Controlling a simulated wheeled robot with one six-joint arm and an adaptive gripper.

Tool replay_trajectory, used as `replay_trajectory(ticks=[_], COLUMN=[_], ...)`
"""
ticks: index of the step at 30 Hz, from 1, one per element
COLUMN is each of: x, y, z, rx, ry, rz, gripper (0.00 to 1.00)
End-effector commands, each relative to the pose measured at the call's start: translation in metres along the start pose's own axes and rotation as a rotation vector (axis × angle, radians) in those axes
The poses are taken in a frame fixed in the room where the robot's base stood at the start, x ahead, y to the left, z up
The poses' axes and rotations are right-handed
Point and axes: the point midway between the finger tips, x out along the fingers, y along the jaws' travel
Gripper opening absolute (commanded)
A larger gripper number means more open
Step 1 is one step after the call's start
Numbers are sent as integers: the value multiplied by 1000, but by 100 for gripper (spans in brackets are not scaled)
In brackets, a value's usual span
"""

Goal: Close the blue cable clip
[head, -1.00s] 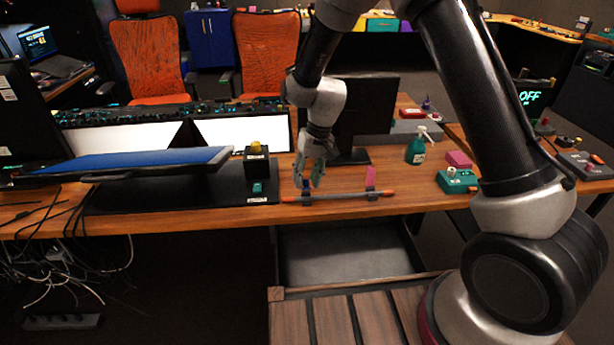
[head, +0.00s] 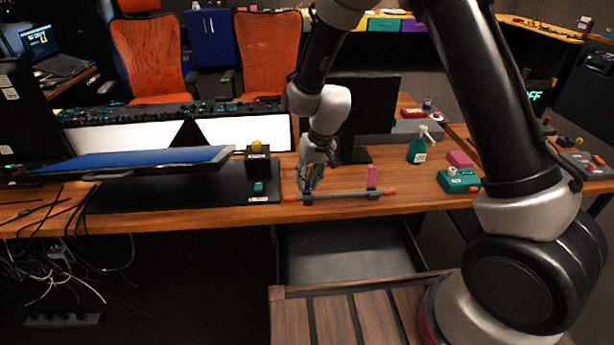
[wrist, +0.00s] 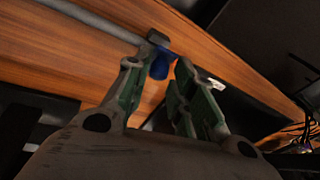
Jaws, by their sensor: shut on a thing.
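The blue cable clip (wrist: 161,66) sits between my fingertips in the wrist view, at the edge of a dark grey bracket. In the head view my gripper (head: 308,186) is low at the left end of the cable (head: 340,195), a grey rod with orange ends, and mostly hides the blue clip. My gripper (wrist: 158,72) is shut on the blue clip, with a green-lined finger on either side. How far the clip's flap is folded cannot be told.
A pink clip (head: 372,176) stands upright at the right part of the cable. A green spray bottle (head: 418,146) and a teal box (head: 459,181) stand to the right. A black box with a yellow button (head: 257,148) is to the left. An open drawer (head: 340,255) is below the desk.

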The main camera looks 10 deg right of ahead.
Motion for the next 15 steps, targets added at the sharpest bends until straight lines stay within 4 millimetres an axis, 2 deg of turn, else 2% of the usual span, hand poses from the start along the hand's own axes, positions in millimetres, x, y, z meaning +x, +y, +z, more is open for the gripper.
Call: replay_trajectory(ticks=[12,15], x=[7,9], y=[2,7], z=[17,22], rx=[-50,-59], ry=[227,262], rz=[60,93], gripper=[1,6])
